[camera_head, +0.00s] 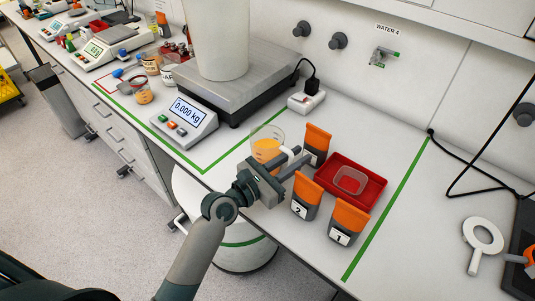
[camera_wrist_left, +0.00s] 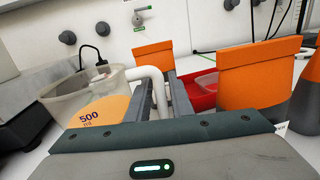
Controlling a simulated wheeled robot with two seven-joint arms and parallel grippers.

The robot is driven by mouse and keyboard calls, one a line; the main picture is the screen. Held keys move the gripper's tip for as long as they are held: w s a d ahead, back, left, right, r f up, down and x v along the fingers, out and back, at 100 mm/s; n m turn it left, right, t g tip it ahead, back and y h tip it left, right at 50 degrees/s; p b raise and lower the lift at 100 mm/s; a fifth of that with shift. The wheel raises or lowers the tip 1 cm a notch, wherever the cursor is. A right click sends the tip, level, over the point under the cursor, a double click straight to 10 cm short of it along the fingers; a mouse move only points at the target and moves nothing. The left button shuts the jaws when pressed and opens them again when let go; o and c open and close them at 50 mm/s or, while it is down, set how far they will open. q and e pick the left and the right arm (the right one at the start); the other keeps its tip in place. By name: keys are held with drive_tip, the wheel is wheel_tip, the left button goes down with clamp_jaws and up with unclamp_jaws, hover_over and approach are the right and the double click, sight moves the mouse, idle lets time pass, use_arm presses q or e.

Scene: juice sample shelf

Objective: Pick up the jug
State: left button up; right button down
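In the left wrist view the jug (camera_wrist_left: 95,92) shows a "500" mark at the left. My left gripper (camera_head: 296,159) is at its handle, with the fingers to the right of the jug's body. In the wrist view the white handle runs down between the two narrowly spaced fingers (camera_wrist_left: 163,98), which look shut on it. The exact contact is partly hidden. My right gripper is not in view.
Orange-topped containers (camera_head: 306,196) numbered 1 and 2 and another one (camera_head: 317,142) stand close around the gripper. A red tray (camera_head: 376,189) with a clear box lies to the right. The scale (camera_head: 235,88) reads 0.000 kg and carries a large white vessel (camera_head: 217,40).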

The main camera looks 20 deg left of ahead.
use_arm(q)
drive_tip(key=shift+x, duration=0.9)
clamp_jaws()
idle(1.0)
